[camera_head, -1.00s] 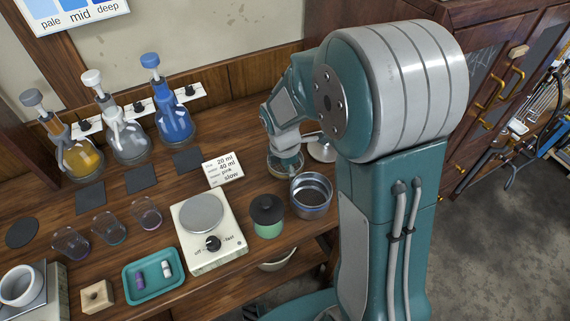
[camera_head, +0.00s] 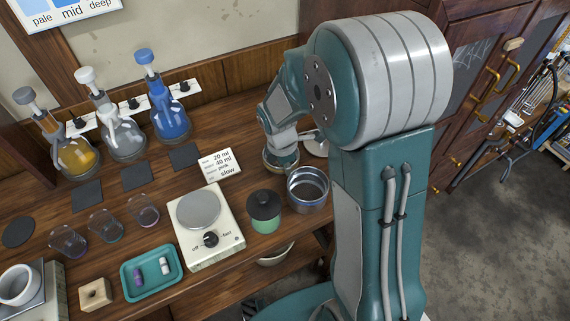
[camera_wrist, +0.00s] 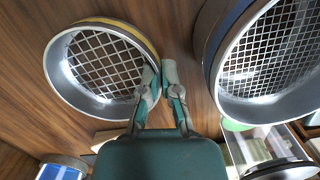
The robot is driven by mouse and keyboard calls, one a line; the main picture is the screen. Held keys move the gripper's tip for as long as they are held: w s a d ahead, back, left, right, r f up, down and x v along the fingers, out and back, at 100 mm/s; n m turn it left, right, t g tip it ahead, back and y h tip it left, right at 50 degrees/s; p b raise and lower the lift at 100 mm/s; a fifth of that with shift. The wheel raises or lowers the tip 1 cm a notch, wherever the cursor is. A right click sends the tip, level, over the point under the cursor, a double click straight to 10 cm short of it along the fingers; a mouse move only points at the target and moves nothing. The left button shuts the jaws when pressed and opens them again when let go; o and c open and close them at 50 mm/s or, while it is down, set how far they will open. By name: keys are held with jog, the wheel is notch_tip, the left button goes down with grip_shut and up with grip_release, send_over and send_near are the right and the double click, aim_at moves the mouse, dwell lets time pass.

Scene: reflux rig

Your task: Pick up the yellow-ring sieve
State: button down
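The yellow-ring sieve (camera_wrist: 61,62) is a round metal sieve with a wide mesh and a yellow band, at the left of the wrist view. It also shows in the head view (camera_head: 270,164), partly hidden under my arm. My gripper (camera_wrist: 160,72) is at its right rim in the wrist view. The fingertips are close together, one on each side of the rim, and look shut on it. In the head view my gripper (camera_head: 285,156) reaches down into the sieve's area. The sieve appears to be on the wooden bench; I see no clear gap under it.
A finer sieve with a blue ring (camera_wrist: 210,45) stands close to the right of my gripper; it shows in the head view (camera_head: 308,203) too. A dark-lidded green jar (camera_head: 264,212), a hotplate (camera_head: 213,250) and a note card (camera_head: 219,166) are nearby.

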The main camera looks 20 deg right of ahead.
jog(key=shift+r, duration=0.4)
notch_tip(320, 180, up, 2)
jog(key=shift+r, duration=0.25)
jog(key=s+r, duration=0.5)
jog(key=shift+a+r, duration=0.15)
jog(key=shift+r, duration=0.2)
jog(key=s+r, duration=0.4)
jog(key=s, duration=0.5)
jog(key=shift+a, duration=0.25)
jog(key=shift+r, duration=1.95)
